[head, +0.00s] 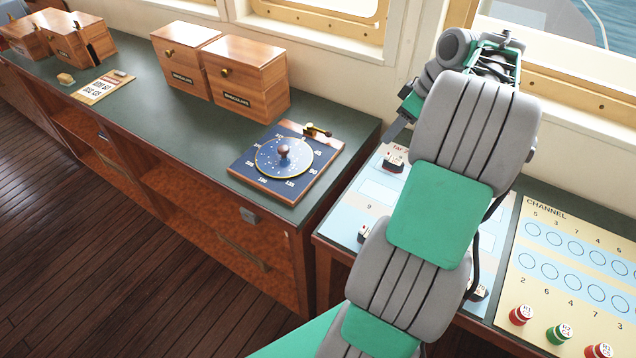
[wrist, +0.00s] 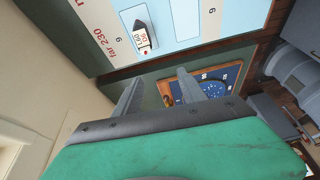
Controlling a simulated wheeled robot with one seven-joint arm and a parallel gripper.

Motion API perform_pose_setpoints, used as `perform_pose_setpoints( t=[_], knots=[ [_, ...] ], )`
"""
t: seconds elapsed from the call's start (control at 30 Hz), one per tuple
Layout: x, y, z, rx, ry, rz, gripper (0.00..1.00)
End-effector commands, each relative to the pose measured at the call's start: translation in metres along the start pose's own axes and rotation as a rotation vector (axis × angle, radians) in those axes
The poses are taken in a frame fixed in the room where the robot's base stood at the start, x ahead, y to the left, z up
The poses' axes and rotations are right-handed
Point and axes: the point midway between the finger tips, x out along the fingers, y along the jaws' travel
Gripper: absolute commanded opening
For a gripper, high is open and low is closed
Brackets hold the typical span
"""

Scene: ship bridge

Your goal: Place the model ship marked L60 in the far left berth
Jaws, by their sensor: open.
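A small model ship (wrist: 146,42) with a dark pointed bow and a white label stands on the pale blue berth board (wrist: 225,14) in the wrist view. Its label is upside down there and seems to read L60. In the head view a ship (head: 394,161) stands by the red "far" lettering at the far left of the board (head: 373,219); it appears to be the same one. A pale outlined rectangle (wrist: 187,18) lies beside it. My gripper (wrist: 159,80) is open and empty, its fingertips apart from the ship. In the head view my arm hides most of the board.
Another ship (head: 363,234) and a partly hidden one (head: 480,292) stand nearer on the board. A channel board (head: 572,268) with red and green buoys lies to the right. A dial board (head: 287,161) and wooden boxes (head: 246,78) sit on the left counter. The window wall is close behind.

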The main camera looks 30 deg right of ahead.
Motion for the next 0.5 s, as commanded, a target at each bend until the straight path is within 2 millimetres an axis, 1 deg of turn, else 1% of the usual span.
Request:
perform_pose_setpoints(
  t=[0.03,0.07,0.1,0.17,0.2,0.27,0.3,0.33,0.4,0.5],
  knots=[
    [0.003,-0.029,-0.036,0.007,-0.009,0.001,0.48],
    [0.007,-0.049,-0.055,0.028,-0.015,0.004,0.48],
    [0.013,-0.08,-0.078,0.06,-0.025,0.009,0.48],
    [0.021,-0.131,-0.105,0.112,-0.04,0.023,0.48],
    [0.026,-0.167,-0.116,0.147,-0.049,0.034,0.48],
    [0.034,-0.22,-0.122,0.196,-0.059,0.056,0.48],
    [0.039,-0.252,-0.118,0.229,-0.063,0.073,0.48],
    [0.043,-0.273,-0.113,0.252,-0.064,0.087,0.48],
    [0.051,-0.311,-0.096,0.3,-0.065,0.116,0.48],
    [0.059,-0.339,-0.072,0.348,-0.059,0.149,0.48]
  ],
)
